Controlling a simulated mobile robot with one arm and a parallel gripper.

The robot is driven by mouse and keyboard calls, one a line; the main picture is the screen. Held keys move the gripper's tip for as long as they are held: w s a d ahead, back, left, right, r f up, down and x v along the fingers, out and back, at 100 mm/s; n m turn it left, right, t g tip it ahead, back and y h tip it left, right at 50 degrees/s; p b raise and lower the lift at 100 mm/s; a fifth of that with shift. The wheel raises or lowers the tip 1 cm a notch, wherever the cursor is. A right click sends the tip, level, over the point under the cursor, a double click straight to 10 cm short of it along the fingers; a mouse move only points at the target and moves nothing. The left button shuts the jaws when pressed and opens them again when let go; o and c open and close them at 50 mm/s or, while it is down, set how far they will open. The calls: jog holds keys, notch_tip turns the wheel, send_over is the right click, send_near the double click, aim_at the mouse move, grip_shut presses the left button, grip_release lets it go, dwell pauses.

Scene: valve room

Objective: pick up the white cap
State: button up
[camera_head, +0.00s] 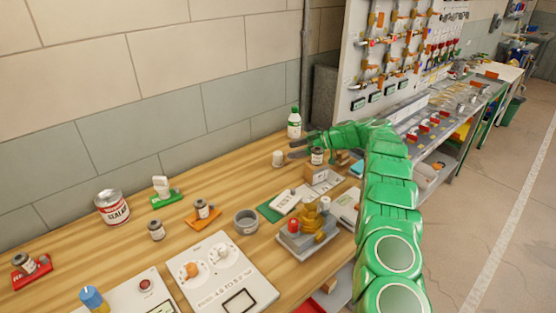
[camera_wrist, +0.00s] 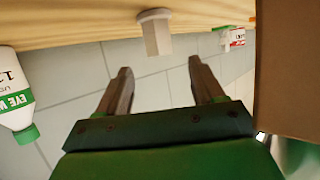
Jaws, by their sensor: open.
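The white cap (camera_head: 277,158) is a small pale piece standing upright on the wooden bench, just left of my fingertips in the head view. My gripper (camera_head: 294,148) is open and low over the bench, pointing left toward the cap. In the wrist view its two fingers (camera_wrist: 160,75) are spread and empty, with the cap ahead of the gap between them.
A white bottle with a green cap (camera_head: 294,123) stands close by on the wall side, also at left in the wrist view (camera_wrist: 14,95). A sealant can (camera_head: 113,207) stands farther left.

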aim_at(280, 153)
jog(key=shift+x, duration=2.7)
jog(key=c, duration=1.1)
